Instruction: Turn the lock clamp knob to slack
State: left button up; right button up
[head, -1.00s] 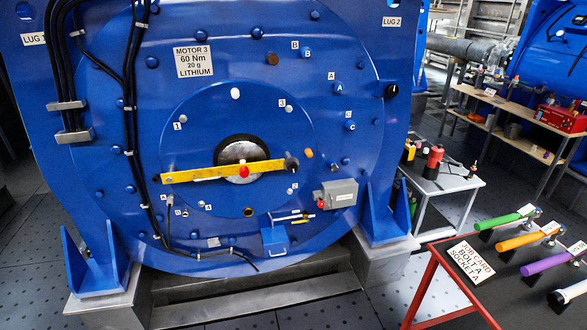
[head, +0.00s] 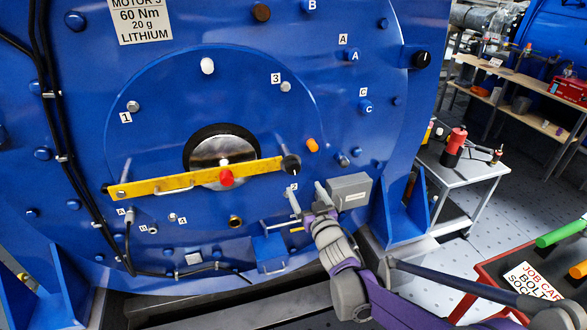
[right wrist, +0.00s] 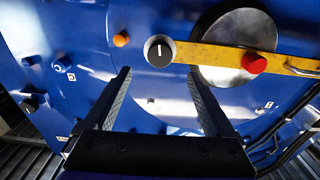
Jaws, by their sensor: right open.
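A dark round knob (head: 290,165) sits at the right end of the yellow bar (head: 150,186) across the motor's hub. In the right wrist view the knob (right wrist: 159,50) has a grey rim and a white pointer line that stands about upright in that picture. A red knob (head: 226,177) is at the bar's middle. My right gripper (head: 308,193) is open and empty below the knob, fingers pointing toward the motor face. In the right wrist view the knob shows just beyond the gap between my fingertips (right wrist: 160,72), apart from them. My left gripper is out of view.
A grey box (head: 349,192) is right beside my right gripper and a blue bracket box (head: 270,250) is below left. An orange plug (head: 312,145) sticks out close to the knob. Another black knob (head: 421,59) is at upper right. A red-edged cart (head: 480,290) stands at lower right.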

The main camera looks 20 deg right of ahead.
aim_at(294, 170)
jog(key=w, duration=0.9)
jog(key=shift+w+a, duration=0.2)
jog(key=shift+w, duration=0.15)
jog(key=c, duration=1.4)
